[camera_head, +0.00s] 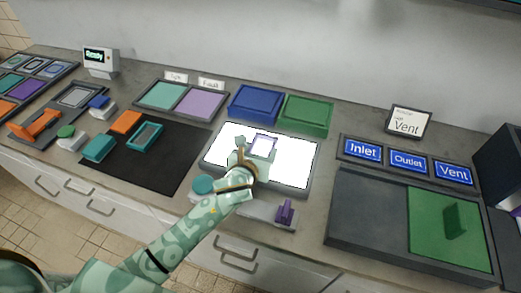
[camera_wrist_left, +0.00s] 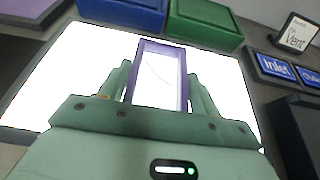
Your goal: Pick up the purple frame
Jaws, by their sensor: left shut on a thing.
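The purple frame (camera_head: 263,146) is a small rectangular frame with a pale centre, over the bright white light panel (camera_head: 291,168) in the head view. My left gripper (camera_head: 252,151) is shut on it at the near end. In the left wrist view the purple frame (camera_wrist_left: 160,72) stands out between the two green fingers of my left gripper (camera_wrist_left: 160,88), with its far end beyond the fingertips. I cannot tell whether the frame still touches the panel. My right gripper is not in view.
A blue tray (camera_head: 256,103) and a green tray (camera_head: 306,115) stand behind the panel. A black mat (camera_head: 150,165) with teal and orange pieces lies left. A purple upright piece (camera_head: 285,212) stands in front. A grey and green tray (camera_head: 372,215) is at right.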

